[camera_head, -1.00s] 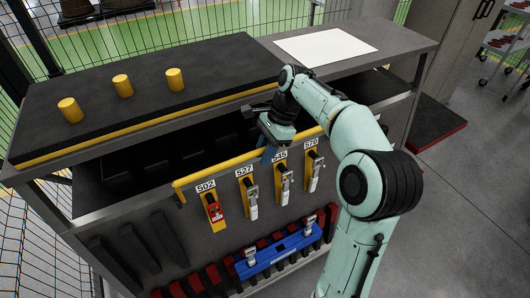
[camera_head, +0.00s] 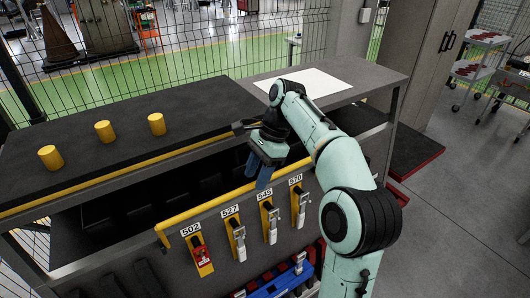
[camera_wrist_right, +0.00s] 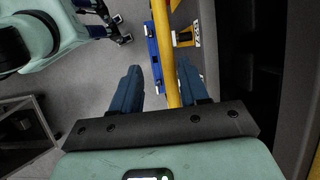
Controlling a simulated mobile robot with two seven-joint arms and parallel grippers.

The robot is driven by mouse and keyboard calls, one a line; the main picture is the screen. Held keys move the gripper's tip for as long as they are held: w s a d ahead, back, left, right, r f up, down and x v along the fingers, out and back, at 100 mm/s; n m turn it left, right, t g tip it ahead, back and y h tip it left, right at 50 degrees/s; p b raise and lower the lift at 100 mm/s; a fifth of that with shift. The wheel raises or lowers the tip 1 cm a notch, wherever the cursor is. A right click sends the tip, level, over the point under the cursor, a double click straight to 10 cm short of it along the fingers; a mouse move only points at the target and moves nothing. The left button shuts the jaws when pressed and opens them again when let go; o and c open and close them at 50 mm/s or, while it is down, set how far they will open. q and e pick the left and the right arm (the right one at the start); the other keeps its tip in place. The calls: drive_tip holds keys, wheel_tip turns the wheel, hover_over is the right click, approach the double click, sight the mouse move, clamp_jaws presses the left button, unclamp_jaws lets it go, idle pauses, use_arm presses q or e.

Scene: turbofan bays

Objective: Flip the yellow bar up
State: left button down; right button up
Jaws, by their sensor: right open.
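The yellow bar (camera_head: 205,208) runs along the upper front edge of the dark cabinet, above the numbered yellow latches. My right gripper (camera_head: 264,178) is over the bar's right half, blue fingers pointing down. In the right wrist view the bar (camera_wrist_right: 172,60) passes through the gap between the open fingers of the right gripper (camera_wrist_right: 160,82), nearer the right-hand finger. No contact shows, and I cannot tell how deep the bar sits between the fingers. Part of the bar is hidden behind the gripper in the head view. My left gripper is not in view.
Yellow latches labelled 502 (camera_head: 201,257), 527, 545 and 570 hang below the bar. A blue holder (camera_head: 280,284) is lower down. Several yellow cylinders (camera_head: 104,131) stand on the dark top (camera_head: 75,165). A white sheet (camera_head: 305,85) lies on the grey top.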

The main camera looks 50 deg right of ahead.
drive_tip(key=v, duration=0.7)
drive_tip(key=shift+r, duration=0.15)
drive_tip(key=shift+d, duration=0.1)
idle(0.4)
